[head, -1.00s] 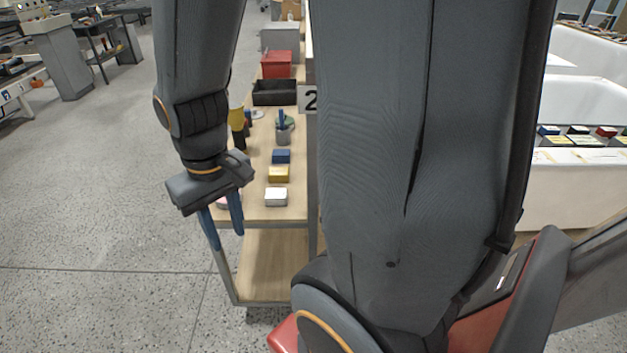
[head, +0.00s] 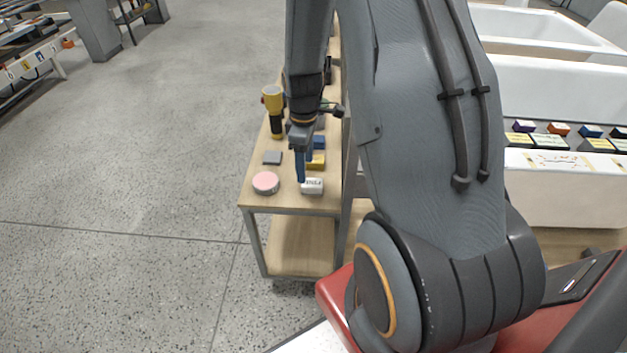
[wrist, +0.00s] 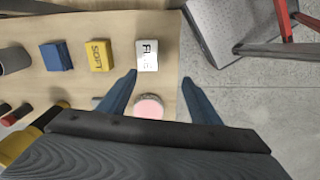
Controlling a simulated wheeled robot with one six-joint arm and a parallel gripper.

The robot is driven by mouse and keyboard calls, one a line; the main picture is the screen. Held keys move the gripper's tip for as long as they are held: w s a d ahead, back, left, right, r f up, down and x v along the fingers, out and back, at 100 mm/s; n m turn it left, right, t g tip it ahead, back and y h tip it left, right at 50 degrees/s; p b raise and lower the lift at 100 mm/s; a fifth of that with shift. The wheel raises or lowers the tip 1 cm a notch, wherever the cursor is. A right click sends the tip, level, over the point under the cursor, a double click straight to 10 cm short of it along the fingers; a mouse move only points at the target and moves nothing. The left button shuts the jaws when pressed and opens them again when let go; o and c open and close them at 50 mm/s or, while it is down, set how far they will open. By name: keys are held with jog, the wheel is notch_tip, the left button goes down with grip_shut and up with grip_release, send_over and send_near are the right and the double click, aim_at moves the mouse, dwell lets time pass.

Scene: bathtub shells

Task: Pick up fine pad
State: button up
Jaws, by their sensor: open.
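The fine pad is a small white block (head: 312,188) near the front right corner of the cart's wooden top. In the wrist view the white block (wrist: 147,55) carries dark lettering that seems to read FINE, and it lies just beyond my fingertips. My gripper (wrist: 160,78) is open and empty, with its two blue fingers spread. In the head view my gripper (head: 303,168) points down over the cart top, beside and partly in front of the blocks. Its exact height above the pad is hard to tell.
A yellow block (wrist: 100,55) marked SOFT and a blue block (wrist: 57,56) stand in line with the pad. White tubs (head: 560,180) are at right.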

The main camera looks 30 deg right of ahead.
aim_at(312, 182)
jog(key=shift+w+d+f+n+p, duration=0.25)
jog(key=shift+d+f+n, duration=0.15)
jog(key=shift+d+f, duration=0.25)
jog(key=shift+w+d+f+n+p, duration=0.25)
jog(key=shift+d+f+n, duration=0.15)
jog(key=shift+d+f, duration=0.2)
jog(key=shift+w+d+f+p, duration=0.15)
jog(key=shift+f+p, duration=0.6)
jog(key=shift+f, duration=1.2)
jog(key=shift+d+f+p, duration=0.15)
jog(key=shift+f+p, duration=0.55)
jog(key=shift+f, duration=1.25)
jog(key=c, duration=1.1)
jog(key=shift+c, duration=0.2)
jog(key=shift+r, duration=0.1)
notch_tip(312, 182, up, 10)
jog(key=b, duration=0.2)
jog(key=shift+b, duration=0.4)
